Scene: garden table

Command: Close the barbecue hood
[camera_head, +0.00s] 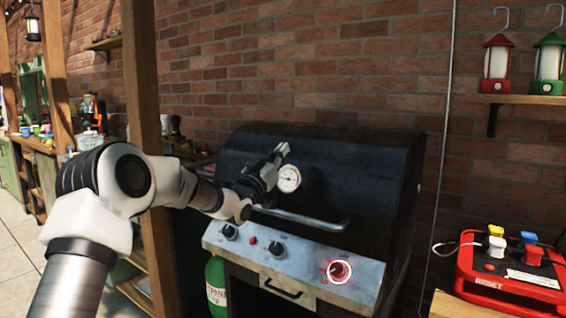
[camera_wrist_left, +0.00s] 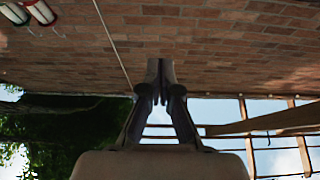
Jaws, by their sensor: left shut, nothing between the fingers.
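The barbecue's black hood (camera_head: 360,180) is down over the grill body, just above the silver control panel (camera_head: 295,262). Its bar handle (camera_head: 318,223) runs along the lower front, and a round thermometer (camera_head: 289,178) sits on its face. My left gripper (camera_head: 281,150) is shut and empty, in front of the hood's upper left part, above the handle. I cannot tell whether it touches the hood. In the left wrist view the fingers (camera_wrist_left: 160,92) are together, and the hood does not show. My right gripper is not in view.
A wooden post (camera_head: 143,80) stands left of the barbecue. A green gas bottle (camera_head: 215,280) is below it. A brick wall (camera_head: 330,70) closes the back.

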